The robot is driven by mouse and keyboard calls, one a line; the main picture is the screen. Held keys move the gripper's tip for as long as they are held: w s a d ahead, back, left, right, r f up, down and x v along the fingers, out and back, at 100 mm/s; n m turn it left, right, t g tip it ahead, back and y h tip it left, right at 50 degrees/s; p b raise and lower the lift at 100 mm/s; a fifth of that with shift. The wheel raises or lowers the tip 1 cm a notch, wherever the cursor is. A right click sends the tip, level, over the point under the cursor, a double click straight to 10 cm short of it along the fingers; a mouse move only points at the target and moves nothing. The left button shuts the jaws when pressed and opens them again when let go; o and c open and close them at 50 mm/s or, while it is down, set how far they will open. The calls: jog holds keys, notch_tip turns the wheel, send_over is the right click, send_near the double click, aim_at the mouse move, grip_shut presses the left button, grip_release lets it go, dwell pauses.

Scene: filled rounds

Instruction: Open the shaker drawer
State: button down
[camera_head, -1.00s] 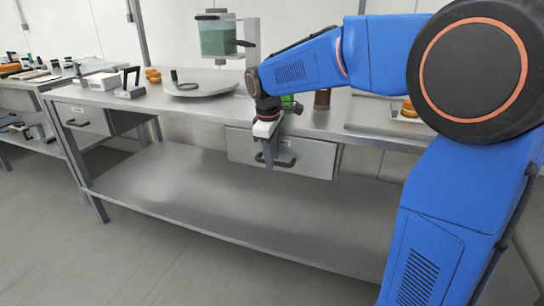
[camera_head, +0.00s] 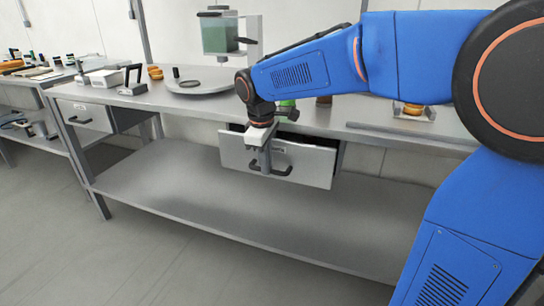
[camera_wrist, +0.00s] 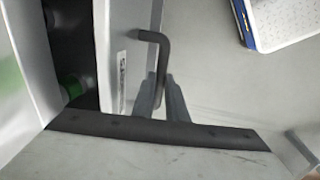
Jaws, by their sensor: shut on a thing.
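A grey drawer (camera_head: 312,165) hangs under the middle of the bench, pulled partly out, with a dark gap above its front. Its front also shows in the wrist view (camera_wrist: 123,25), with a white label too blurred to read. My gripper (camera_head: 266,168) is at the front, its fingers (camera_wrist: 163,98) shut on the black bar handle (camera_wrist: 164,48). The handle also shows in the head view (camera_head: 284,171). A green item (camera_wrist: 73,86) shows in the dark opening behind the front; most of the inside is hidden.
A second drawer (camera_head: 88,116) at the left end of the bench looks shut. A round grey plate (camera_head: 205,82) and a dispenser with a green container (camera_head: 218,38) stand on the bench top. The lower shelf (camera_head: 200,205) is bare, and the floor in front is clear.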

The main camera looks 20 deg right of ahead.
jog(key=s+a, duration=1)
jog(key=s, duration=0.4)
jog(key=c, duration=1.8)
grip_release()
jog(key=shift+o, duration=0.2)
notch_tip(320, 180, up, 17)
jog(key=s+a, duration=0.2)
jog(key=shift+s, duration=0.2)
